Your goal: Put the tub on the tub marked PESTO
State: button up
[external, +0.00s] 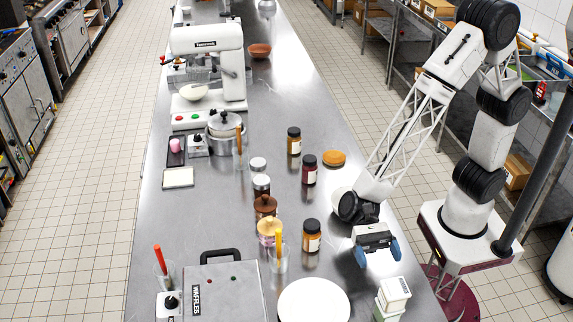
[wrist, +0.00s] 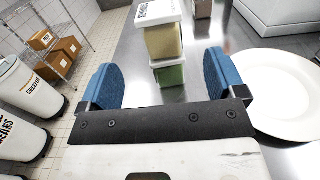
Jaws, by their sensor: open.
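A white-lidded tub with pale yellow contents (wrist: 163,41) stands on a green tub (wrist: 171,77), which also has a white lid. In the external view this upper tub (external: 397,289) and the green tub (external: 386,312) form a stack at the near right of the steel counter. The upper tub looks upright and roughly lined up. My gripper (external: 378,254) is open and empty. It is behind the stack and apart from it, with blue fingers either side of the stack in the wrist view.
A white plate (external: 314,301) lies left of the stack. A waffle maker (external: 225,290), glass cups and several jars (external: 311,236) stand further left and back. A brown container (wrist: 203,9) is beyond the stack. The counter's right edge is close to the stack.

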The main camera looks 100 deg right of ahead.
dwell(0.7)
jog(key=s+d+r+n+t+h, duration=0.1)
jog(key=s+d+r+n+h, duration=0.2)
jog(key=s+d+n+h, duration=0.3)
jog(key=s+d+r+n+h, duration=0.4)
jog(key=s+d, duration=0.6)
jog(key=d, duration=0.7)
jog(key=s+d+r+n+t+h, duration=0.1)
jog(key=s+d+r+n+h, duration=0.3)
jog(key=s+d+n+h, duration=0.3)
jog(key=s+d+h, duration=0.1)
jog(key=s+d, duration=0.1)
jog(key=d, duration=0.2)
jog(key=shift+d+r+n+t, duration=0.2)
jog(key=shift+d+n+t, duration=0.1)
jog(key=shift+n, duration=0.1)
